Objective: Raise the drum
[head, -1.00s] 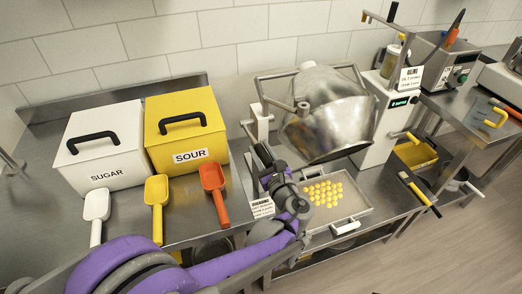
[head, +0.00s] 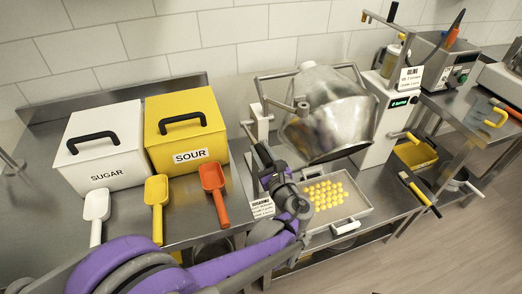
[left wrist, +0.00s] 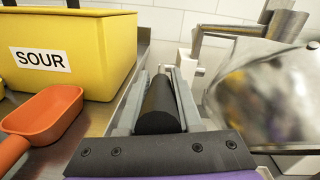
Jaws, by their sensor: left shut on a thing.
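The drum (head: 332,122) is a shiny metal bowl held in a frame on the bench. It is tilted, with its wide mouth towards the front right. Its side shows blurred at the right of the left wrist view (left wrist: 265,95). My left gripper (head: 266,160) is at the lower left of the drum, beside the white stand post. In the left wrist view, its two grey fingers are shut on a black cylindrical handle (left wrist: 160,108) that lies between them. How the handle joins the drum is partly hidden. My right gripper is not in view.
A tray (head: 358,212) of yellow gummies sits below the drum. The SUGAR bin (head: 102,150), SOUR bin (head: 187,128) and white, yellow and orange scoops (head: 214,191) stand to the left. A white control column (head: 384,130) rises right of the drum.

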